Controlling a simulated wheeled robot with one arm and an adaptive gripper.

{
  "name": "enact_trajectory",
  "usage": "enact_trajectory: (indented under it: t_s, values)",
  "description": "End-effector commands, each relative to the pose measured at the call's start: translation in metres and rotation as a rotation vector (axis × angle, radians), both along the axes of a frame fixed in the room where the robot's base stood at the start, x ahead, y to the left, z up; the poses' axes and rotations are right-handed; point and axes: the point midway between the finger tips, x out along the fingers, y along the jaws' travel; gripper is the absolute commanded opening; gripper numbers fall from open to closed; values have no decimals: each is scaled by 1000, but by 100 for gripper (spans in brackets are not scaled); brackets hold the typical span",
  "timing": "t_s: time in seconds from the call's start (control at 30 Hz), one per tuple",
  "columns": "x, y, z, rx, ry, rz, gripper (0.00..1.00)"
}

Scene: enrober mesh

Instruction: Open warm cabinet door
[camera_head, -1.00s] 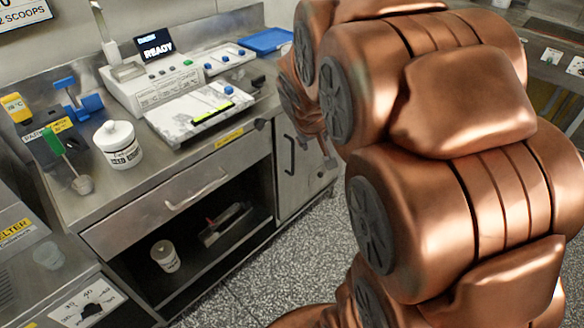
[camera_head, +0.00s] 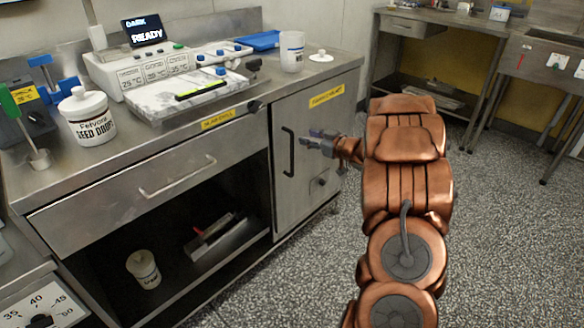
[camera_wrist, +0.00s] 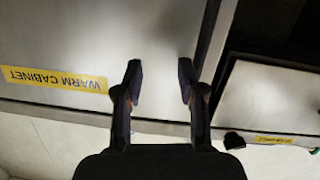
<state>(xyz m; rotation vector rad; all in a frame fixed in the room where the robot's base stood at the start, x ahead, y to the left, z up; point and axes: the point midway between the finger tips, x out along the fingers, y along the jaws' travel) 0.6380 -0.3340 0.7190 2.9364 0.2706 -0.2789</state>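The warm cabinet door (camera_head: 306,180) is a grey metal door at the right end of the steel counter, and it is shut. It has a dark vertical bar handle (camera_head: 288,152) near its left edge. My gripper (camera_head: 316,139) is in front of the door, to the right of the handle in the picture. In the wrist view my gripper (camera_wrist: 160,80) is open, with nothing between its fingers. The handle is not recognisable there.
A closed drawer (camera_head: 160,180) and an open shelf with a white tub (camera_head: 144,269) are left of the door. A white cup (camera_head: 291,52) and a lid (camera_head: 321,56) stand on the counter above. Speckled floor (camera_head: 500,220) is free to the right; another steel table (camera_head: 420,85) stands behind.

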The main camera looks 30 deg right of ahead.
Motion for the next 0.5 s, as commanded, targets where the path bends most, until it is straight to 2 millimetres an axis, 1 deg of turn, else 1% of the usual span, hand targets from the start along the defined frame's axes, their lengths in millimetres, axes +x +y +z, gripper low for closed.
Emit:
enact_trajectory:
  t_s: [0.03,0.2,0.37,0.5]
  values:
    - [-6,0,-25,38,-21,36,39]
    - [-25,10,-52,144,-95,157,39]
    - [-38,16,-61,203,-137,224,39]
    - [-37,21,-62,220,-149,244,39]
